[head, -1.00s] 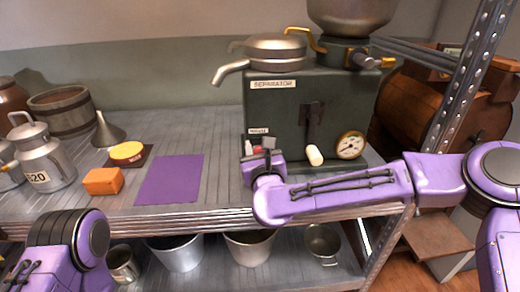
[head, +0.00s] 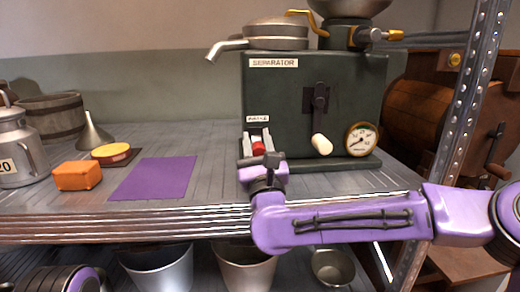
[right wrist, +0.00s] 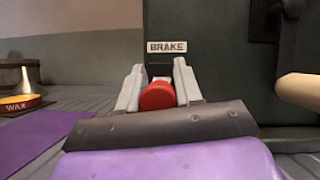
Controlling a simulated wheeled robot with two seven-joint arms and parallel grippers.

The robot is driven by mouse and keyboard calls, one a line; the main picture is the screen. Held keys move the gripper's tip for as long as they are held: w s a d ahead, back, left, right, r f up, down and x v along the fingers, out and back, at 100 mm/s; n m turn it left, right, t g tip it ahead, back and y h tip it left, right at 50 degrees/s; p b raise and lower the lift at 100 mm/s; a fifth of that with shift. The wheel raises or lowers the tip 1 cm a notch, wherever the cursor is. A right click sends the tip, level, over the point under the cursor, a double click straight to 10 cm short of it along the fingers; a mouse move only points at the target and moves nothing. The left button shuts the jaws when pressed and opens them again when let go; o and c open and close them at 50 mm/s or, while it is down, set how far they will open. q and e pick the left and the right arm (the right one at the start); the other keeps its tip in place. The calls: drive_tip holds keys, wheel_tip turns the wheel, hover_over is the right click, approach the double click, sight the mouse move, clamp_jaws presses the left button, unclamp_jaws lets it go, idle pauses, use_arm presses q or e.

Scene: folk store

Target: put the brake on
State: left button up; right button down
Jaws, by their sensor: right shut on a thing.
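The red brake knob (right wrist: 158,97) sits under a white "BRAKE" label (right wrist: 166,47) on the front of the dark green separator (head: 345,75). My right gripper (right wrist: 158,90) has its two pale fingers on either side of the knob and is shut on it. In the head view my right gripper (head: 257,143) is at the lower left of the separator's front, with the red knob (head: 258,149) showing between the fingers. My left arm shows only in part at the lower left of the head view; its gripper is out of frame.
A crank with a cream handle (head: 321,145) and a round gauge (head: 361,139) are on the separator, right of the knob. A purple mat (head: 153,179), an orange block (head: 77,176) and a yellow wax tin (head: 110,151) lie left. A metal shelf post (head: 462,130) stands at right.

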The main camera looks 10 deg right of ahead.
drive_tip(key=shift+f, duration=0.1)
drive_tip(key=c, duration=0.8)
unclamp_jaws()
drive_tip(key=shift+a, duration=0.1)
drive_tip(key=shift+s, duration=0.1)
drive_tip(key=shift+s+f, duration=0.15)
drive_tip(key=shift+s, duration=0.15)
drive_tip(key=s+p, duration=0.1)
drive_tip(key=s, duration=1.1)
drive_tip(key=shift+s+d, duration=0.15)
drive_tip(key=shift+d, duration=0.3)
